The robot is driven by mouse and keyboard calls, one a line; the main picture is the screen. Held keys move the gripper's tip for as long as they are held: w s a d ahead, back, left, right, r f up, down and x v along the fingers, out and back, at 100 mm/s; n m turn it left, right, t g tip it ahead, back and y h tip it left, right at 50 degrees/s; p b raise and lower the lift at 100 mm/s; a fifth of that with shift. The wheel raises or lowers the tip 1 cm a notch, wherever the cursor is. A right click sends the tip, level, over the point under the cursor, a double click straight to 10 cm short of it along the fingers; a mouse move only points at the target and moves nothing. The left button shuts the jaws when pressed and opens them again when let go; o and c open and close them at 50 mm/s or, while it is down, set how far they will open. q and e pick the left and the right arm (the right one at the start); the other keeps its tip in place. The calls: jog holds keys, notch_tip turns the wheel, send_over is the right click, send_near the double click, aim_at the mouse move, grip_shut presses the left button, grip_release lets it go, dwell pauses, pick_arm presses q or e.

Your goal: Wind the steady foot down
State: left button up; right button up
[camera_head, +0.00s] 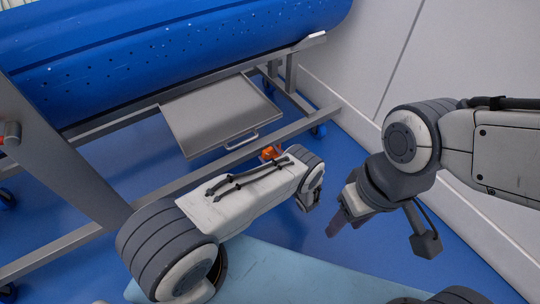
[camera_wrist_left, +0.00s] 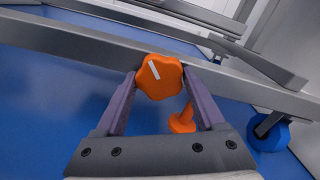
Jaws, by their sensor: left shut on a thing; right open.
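The steady foot has an orange lobed knob (camera_wrist_left: 158,77) with a white mark on its face, set at the lower rail of the tub carrier. In the left wrist view my left gripper (camera_wrist_left: 160,85) is shut on this knob, one finger on each side. An orange foot pad (camera_wrist_left: 183,121) shows below the knob; I cannot tell whether it touches the floor. In the head view a bit of the orange knob (camera_head: 271,152) shows just beyond my left arm, which hides the left fingers. My right gripper (camera_head: 338,222) is open and empty, right of my left arm.
The carrier's grey lower rail (camera_head: 215,163) runs across in front of my left arm. A blue perforated tub (camera_head: 150,55) and a grey tray (camera_head: 218,108) are above. A blue caster (camera_wrist_left: 271,134) stands at right. The white wall (camera_head: 390,60) borders the right side.

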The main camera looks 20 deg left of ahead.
pick_arm(q)
jog(key=n, duration=0.3)
jog(key=n+p, duration=0.1)
jog(key=n, duration=0.2)
jog(key=shift+w+d, duration=0.15)
jog(key=shift+d, duration=0.05)
jog(key=n+p, duration=0.1)
jog(key=n, duration=0.4)
jog(key=shift+n, duration=0.4)
jog(key=o, duration=1.3)
jog(key=shift+o, duration=0.2)
jog(key=shift+s+d+r, duration=0.1)
jog(key=shift+s+d, duration=0.2)
jog(key=p+v, duration=0.2)
jog(key=v, duration=0.7)
jog(key=shift+s+d, duration=0.2)
jog(key=shift+d, duration=0.05)
